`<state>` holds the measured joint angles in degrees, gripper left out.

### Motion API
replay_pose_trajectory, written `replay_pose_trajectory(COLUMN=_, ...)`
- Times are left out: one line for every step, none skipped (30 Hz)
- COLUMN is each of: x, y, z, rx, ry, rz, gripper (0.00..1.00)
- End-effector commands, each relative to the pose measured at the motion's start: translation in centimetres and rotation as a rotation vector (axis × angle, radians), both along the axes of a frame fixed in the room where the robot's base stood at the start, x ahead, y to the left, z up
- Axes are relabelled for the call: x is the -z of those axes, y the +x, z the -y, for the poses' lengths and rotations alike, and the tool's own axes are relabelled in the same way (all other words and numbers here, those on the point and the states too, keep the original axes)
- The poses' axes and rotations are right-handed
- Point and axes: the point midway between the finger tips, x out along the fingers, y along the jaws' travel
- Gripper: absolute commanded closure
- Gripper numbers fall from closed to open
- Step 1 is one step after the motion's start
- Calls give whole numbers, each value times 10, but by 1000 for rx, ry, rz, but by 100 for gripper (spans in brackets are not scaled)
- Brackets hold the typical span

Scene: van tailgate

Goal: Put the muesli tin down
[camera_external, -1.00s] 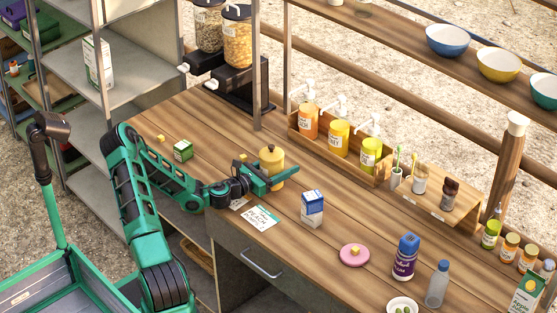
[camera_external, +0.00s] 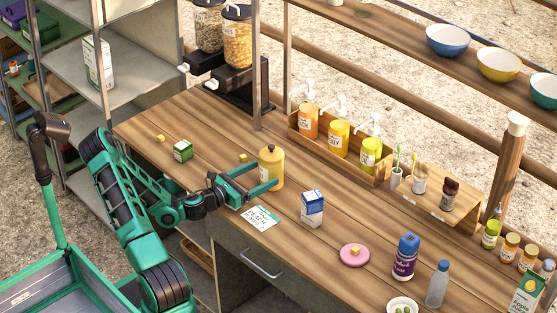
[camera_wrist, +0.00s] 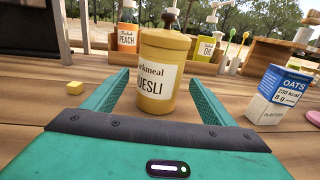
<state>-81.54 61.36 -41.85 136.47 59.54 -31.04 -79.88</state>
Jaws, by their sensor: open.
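The muesli tin (camera_external: 271,168) is a yellow cylinder with a dark knob on its lid and a white label. It stands upright on the wooden counter (camera_external: 330,245). In the wrist view the tin (camera_wrist: 160,82) stands just beyond and partly between the fingertips, its label facing me. My gripper (camera_external: 258,183) is open, with its green fingers spread to either side of the tin's near side. The wrist view shows a gap between the tin and each finger of my gripper (camera_wrist: 160,85).
A blue and white oats carton (camera_external: 312,208) stands right of the tin; a printed card (camera_external: 260,217) lies in front. Small yellow cubes (camera_external: 243,156) and a green box (camera_external: 183,150) are to the left. A wooden rack of pump bottles (camera_external: 339,150) is behind.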

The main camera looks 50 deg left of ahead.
Motion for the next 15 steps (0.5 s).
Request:
replay_pose_trajectory(x=0, y=-7, z=-2, rx=-2, ry=-1, rz=-1, gripper=22)
replay_pose_trajectory(x=0, y=-10, z=-2, rx=-1, ry=-1, rz=-1, gripper=22)
replay_pose_trajectory(x=0, y=-14, z=-2, rx=0, ry=-1, rz=0, gripper=22)
replay_pose_trajectory(x=0, y=-17, z=-2, rx=0, ry=-1, rz=0, gripper=22)
replay_pose_trajectory(x=0, y=-19, z=-3, rx=-1, ry=-1, rz=0, gripper=22)
replay_pose_trajectory(x=0, y=-21, z=-3, rx=-1, ry=0, rz=0, gripper=22)
replay_pose_trajectory(x=0, y=-22, z=-3, rx=-1, ry=1, rz=0, gripper=22)
replay_pose_trajectory(x=0, y=-23, z=-3, rx=-1, ry=1, rz=0, gripper=22)
replay_pose_trajectory(x=0, y=-24, z=-3, rx=0, ry=1, rz=0, gripper=22)
replay_pose_trajectory(x=0, y=-24, z=-3, rx=0, ry=1, rz=0, gripper=22)
replay_pose_trajectory(x=0, y=-24, z=-3, rx=0, ry=1, rz=1, gripper=22)
replay_pose_trajectory(x=0, y=-24, z=-3, rx=0, ry=1, rz=1, gripper=22)
replay_pose_trajectory(x=0, y=-24, z=-3, rx=0, ry=1, rz=1, gripper=22)
replay_pose_trajectory(x=0, y=-24, z=-3, rx=0, ry=1, rz=1, gripper=22)
replay_pose_trajectory(x=0, y=-24, z=-3, rx=0, ry=1, rz=1, gripper=22)
